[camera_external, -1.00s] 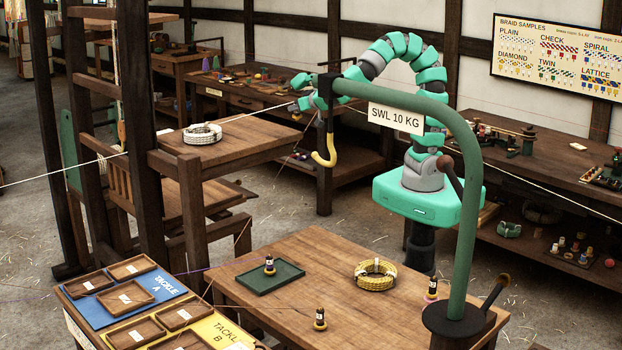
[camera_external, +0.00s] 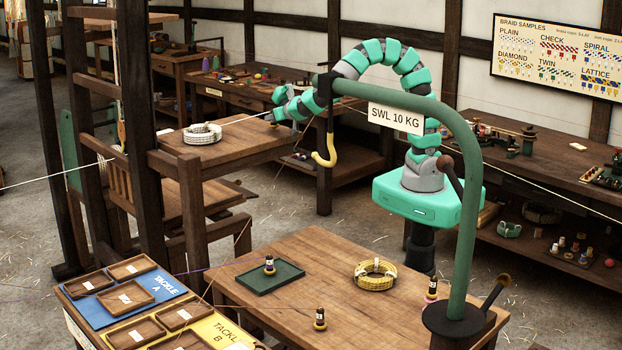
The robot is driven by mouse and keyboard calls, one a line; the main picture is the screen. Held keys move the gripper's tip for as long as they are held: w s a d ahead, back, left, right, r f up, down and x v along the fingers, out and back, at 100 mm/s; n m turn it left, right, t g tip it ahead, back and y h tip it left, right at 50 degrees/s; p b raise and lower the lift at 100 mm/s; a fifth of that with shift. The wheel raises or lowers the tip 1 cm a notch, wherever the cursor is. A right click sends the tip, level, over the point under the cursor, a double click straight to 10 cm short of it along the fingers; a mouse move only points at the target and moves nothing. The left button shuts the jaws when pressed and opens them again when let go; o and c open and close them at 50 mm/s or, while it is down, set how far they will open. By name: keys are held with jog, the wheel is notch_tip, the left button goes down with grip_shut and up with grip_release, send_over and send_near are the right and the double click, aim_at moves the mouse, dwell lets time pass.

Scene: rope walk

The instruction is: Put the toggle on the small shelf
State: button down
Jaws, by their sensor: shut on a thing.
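My gripper (camera_external: 274,116) is at the end of the arched arm, left of the yellow hook and past the back right corner of a raised wooden surface. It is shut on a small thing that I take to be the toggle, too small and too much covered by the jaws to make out. The raised wooden surface (camera_external: 250,146) may be the small shelf; I cannot tell for sure. A white rope coil (camera_external: 202,133) lies on its left part, and its right part is bare. The gripper is above its level and apart from it.
A green crane post (camera_external: 466,240) with a yellow hook (camera_external: 325,158) stands in front of my arm. A taut line (camera_external: 115,156) crosses the scene. The near table (camera_external: 320,265) carries a green tray (camera_external: 258,279), a yellow rope coil (camera_external: 375,285) and small bobbins (camera_external: 320,319).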

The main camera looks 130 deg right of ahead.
jog(key=shift+f, duration=0.15)
jog(key=c, duration=1.3)
grip_release()
jog(key=shift+f, duration=0.1)
jog(key=shift+o, duration=0.2)
jog(key=v, duration=1.2)
jog(key=shift+p, duration=0.35)
jog(key=shift+w, duration=0.1)
